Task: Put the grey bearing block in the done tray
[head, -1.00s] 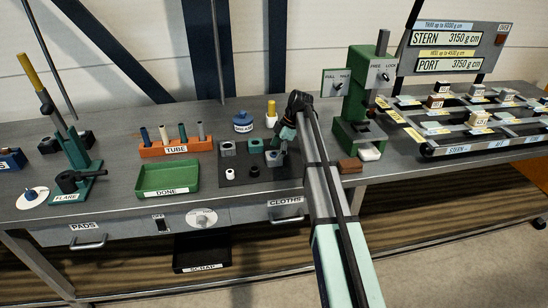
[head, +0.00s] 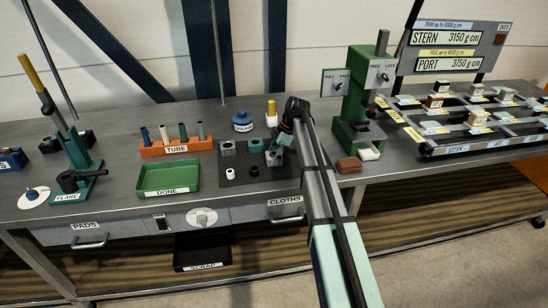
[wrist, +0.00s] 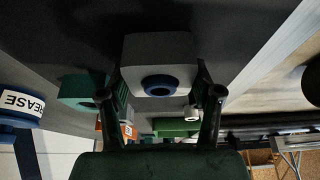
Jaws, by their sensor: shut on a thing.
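A grey bearing block (head: 273,158) with a blue ring in its bore is between the fingers of my gripper (head: 279,146), at the right of the dark mat. In the wrist view the block (wrist: 158,50) sits between both fingertips of my gripper (wrist: 160,78), which is shut on it. Whether it touches the mat is unclear. The done tray (head: 166,178) is green, empty and labelled DONE, left of the mat. Another grey block (head: 228,148) and a teal block (head: 255,146) stand on the mat.
A white bush (head: 230,174) and a dark bush (head: 254,171) stand at the mat's front. The orange tube rack (head: 176,149) stands behind the tray. The grease pot (head: 243,123) and a yellow-topped bottle (head: 271,112) are behind the mat. A green press (head: 355,110) stands right.

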